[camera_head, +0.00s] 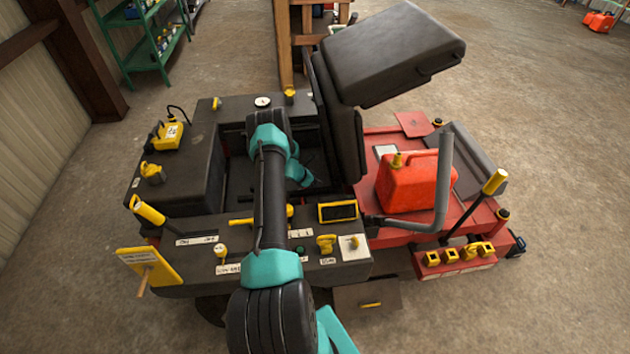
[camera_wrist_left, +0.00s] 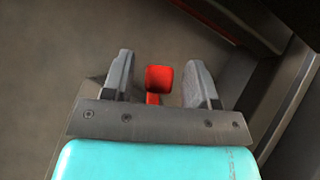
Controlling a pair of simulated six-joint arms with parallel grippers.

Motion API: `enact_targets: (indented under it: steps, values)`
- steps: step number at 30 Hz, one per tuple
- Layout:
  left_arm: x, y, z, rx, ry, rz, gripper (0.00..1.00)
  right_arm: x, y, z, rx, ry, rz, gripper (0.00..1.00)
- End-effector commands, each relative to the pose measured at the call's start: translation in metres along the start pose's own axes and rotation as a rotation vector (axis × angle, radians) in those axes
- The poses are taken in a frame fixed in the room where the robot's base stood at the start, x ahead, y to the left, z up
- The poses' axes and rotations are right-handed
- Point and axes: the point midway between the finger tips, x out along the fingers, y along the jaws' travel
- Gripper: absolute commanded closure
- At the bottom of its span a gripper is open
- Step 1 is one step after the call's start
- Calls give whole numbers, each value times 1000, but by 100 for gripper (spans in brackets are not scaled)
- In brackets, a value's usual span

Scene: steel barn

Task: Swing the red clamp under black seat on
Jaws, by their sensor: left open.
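The red clamp (camera_wrist_left: 159,78) shows in the left wrist view as a small red block on a narrower red stem. My left gripper (camera_wrist_left: 161,62) is open, with one grey finger on each side of the clamp and a visible gap to both. In the head view, the black seat (camera_head: 395,52) is tilted up over the machine. My left arm reaches into the dark open bay (camera_head: 310,165) beside the seat; its fingers and the clamp are hidden there. My right gripper is not in view.
A yellow-framed display (camera_head: 338,211), yellow knobs and a yellow-handled lever (camera_head: 148,212) stand on the near panel. A red fuel can (camera_head: 416,182) and a bent grey bar (camera_head: 443,180) are to the right. Dark walls edge the bay closely.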

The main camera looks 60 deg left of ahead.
Motion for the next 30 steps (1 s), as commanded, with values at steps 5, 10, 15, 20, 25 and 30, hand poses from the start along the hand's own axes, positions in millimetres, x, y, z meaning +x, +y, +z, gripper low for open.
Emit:
enact_targets:
  steps: [5,10,15,20,25,30]
  values:
    - [1,0,0,0,0,0,47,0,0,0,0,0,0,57]
    - [1,0,0,0,0,0,54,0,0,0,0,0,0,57]
    - [1,0,0,0,0,0,71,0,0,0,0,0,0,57]
    - [1,0,0,0,0,0,86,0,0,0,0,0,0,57]
    - [1,0,0,0,0,0,100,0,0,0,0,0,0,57]
    - [1,0,0,0,0,0,100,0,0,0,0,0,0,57]
